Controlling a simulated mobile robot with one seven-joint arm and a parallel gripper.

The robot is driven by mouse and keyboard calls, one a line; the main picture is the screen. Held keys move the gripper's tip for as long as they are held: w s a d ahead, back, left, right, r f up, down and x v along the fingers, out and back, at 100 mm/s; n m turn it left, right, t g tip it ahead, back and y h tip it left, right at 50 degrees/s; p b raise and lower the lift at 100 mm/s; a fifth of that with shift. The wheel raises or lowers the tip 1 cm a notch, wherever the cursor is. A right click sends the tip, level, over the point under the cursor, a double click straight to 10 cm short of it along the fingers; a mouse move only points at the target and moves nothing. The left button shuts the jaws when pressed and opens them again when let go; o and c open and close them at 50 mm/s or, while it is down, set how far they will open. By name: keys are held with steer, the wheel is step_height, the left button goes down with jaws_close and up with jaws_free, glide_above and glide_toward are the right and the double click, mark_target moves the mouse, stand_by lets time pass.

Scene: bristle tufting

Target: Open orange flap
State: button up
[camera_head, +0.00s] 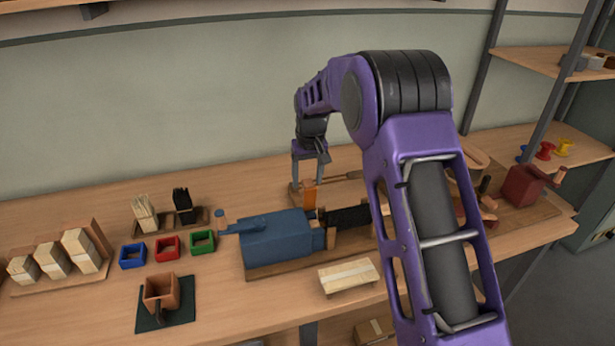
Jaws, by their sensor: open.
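The orange flap (310,195) is a small upright orange piece at the back edge of the blue machine body (275,240), near its right end. My gripper (308,178) points down just above the flap, with one finger to each side of its top as seen here. The fingers are apart and nothing shows held between them. I cannot tell whether they touch the flap. My purple arm crosses the right of the view and hides part of the bench.
Blue (133,256), red (167,248) and green (203,242) trays, bristle bundles (145,212) and a wooden block (349,275) stand around. A red box (523,186) sits at right.

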steer(key=shift+r, duration=0.15)
step_height(320, 180, up, 17)
steer(key=s, duration=0.2)
steer(key=shift+s+d, duration=0.35)
steer(key=shift+d, duration=0.1)
